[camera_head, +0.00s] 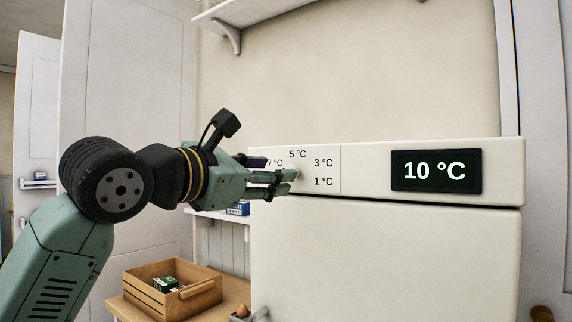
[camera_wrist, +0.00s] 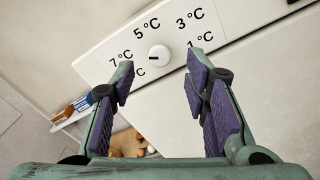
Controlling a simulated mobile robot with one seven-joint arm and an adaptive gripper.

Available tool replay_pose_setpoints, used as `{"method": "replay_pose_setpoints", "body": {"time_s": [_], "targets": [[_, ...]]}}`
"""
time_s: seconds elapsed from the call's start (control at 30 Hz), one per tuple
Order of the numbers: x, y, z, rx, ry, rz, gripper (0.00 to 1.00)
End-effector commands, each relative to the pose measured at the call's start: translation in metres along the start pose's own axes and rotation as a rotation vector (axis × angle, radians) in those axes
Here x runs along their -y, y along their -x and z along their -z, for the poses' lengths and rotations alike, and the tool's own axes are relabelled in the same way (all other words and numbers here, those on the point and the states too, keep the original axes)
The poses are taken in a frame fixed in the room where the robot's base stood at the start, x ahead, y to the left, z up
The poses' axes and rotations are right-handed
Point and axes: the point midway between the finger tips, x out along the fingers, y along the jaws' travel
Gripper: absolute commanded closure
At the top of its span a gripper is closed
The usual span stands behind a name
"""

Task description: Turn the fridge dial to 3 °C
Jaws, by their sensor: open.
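The white round fridge dial (camera_wrist: 159,56) sits on the fridge's top panel, ringed by printed labels from 1 °C to 7 °C. Another label at its lower left is partly hidden by a finger. A short dark mark shows on the dial's left side. In the head view my fingers largely hide the dial. The display (camera_head: 436,171) reads 10 °C. My gripper (camera_head: 278,177) is at the panel in front of the dial. In the wrist view my gripper (camera_wrist: 160,76) is open, with its purple-padded fingers apart and the dial beyond and between their tips. I cannot tell whether they touch it.
The white fridge (camera_head: 385,262) fills the right. A wooden crate (camera_head: 203,297) holding green boxes stands on a wooden surface at lower left. A small shelf with a blue box (camera_head: 238,209) is behind my gripper. A wall shelf (camera_head: 262,12) hangs above; the space between is clear.

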Motion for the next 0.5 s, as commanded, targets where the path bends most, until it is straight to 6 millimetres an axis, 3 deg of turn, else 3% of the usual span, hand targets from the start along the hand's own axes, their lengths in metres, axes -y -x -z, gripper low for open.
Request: {"method": "replay_pose_setpoints", "body": {"time_s": [0.2, 0.5], "targets": [[-0.001, -0.037, -0.002, 0.002, 0.001, 0.002, 0.58], [0.0, -0.052, 0.0, 0.002, 0.001, 0.0, 0.58]]}}
